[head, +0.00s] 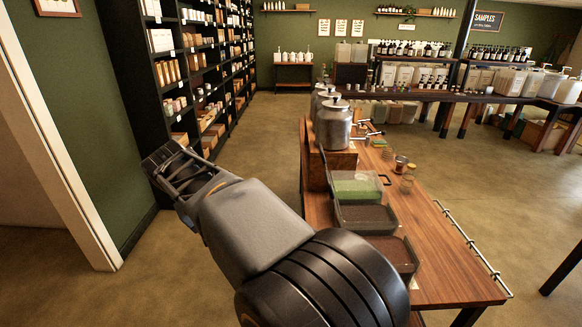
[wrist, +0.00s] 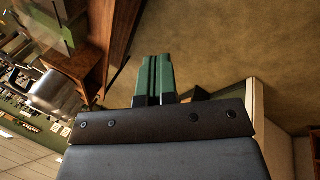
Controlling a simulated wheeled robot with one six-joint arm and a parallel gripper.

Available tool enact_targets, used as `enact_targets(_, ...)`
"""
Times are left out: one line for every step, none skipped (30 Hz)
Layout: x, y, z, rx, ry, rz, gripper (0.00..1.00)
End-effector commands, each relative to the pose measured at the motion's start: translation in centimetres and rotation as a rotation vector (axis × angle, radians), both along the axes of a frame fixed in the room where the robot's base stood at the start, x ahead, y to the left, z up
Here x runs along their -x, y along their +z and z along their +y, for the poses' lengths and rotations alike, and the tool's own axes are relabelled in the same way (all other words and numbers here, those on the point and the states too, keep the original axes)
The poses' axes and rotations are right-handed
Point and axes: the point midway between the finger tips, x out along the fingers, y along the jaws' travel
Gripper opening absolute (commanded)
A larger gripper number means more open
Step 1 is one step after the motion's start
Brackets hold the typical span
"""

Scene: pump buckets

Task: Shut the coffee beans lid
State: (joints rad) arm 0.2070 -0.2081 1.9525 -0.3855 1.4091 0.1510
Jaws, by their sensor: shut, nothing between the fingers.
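Several clear-walled bins sit in a row on the wooden counter in the head view. Two hold dark brown contents that look like coffee beans, a middle bin (head: 365,217) and a nearer bin (head: 403,256) partly hidden by my arm. A clear panel with a dark edge (head: 357,187) stands behind the middle bin and looks like a raised lid, with green contents showing through it. I cannot tell which bin it belongs to. My gripper (head: 162,163) is left of the counter, away from the bins. In the wrist view its green fingers (wrist: 155,78) are together and empty.
Metal dispensers (head: 333,125) stand on a wooden box at the counter's far end. Small jars (head: 402,165) sit beyond the bins. Dark shelving (head: 185,75) rises close behind my gripper. The floor (head: 255,150) between shelving and counter is clear.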

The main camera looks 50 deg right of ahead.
Motion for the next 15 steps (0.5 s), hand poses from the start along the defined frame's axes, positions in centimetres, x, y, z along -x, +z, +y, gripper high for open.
enact_targets(-0.4, 2.1, -2.8, 0.056, -0.094, 0.049, 0.0)
enact_targets(-0.4, 3.1, -4.2, 0.09, -0.148, 0.079, 0.0)
enact_targets(-0.2, 4.4, -6.1, 0.133, -0.221, 0.114, 0.0)
enact_targets(-0.1, 5.4, -7.3, 0.163, -0.274, 0.14, 0.0)
enact_targets(0.1, 6.2, -8.5, 0.192, -0.324, 0.163, 0.0)
enact_targets(0.3, 7.3, -9.8, 0.226, -0.387, 0.192, 0.0)
enact_targets(0.5, 8.0, -10.7, 0.249, -0.432, 0.211, 0.0)
enact_targets(0.7, 8.6, -11.4, 0.271, -0.471, 0.228, 0.0)
enact_targets(0.9, 9.4, -12.3, 0.297, -0.518, 0.248, 0.0)
enact_targets(1.1, 9.9, -12.7, 0.313, -0.55, 0.26, 0.0)
enact_targets(1.2, 10.3, -13.2, 0.327, -0.577, 0.272, 0.0)
enact_targets(1.4, 10.7, -13.6, 0.343, -0.607, 0.284, 0.0)
enact_targets(1.5, 10.9, -13.9, 0.352, -0.625, 0.292, 0.0)
enact_targets(1.7, 11.1, -14.1, 0.36, -0.639, 0.298, 0.0)
enact_targets(1.9, 11.1, -14.4, 0.368, -0.656, 0.303, 0.0)
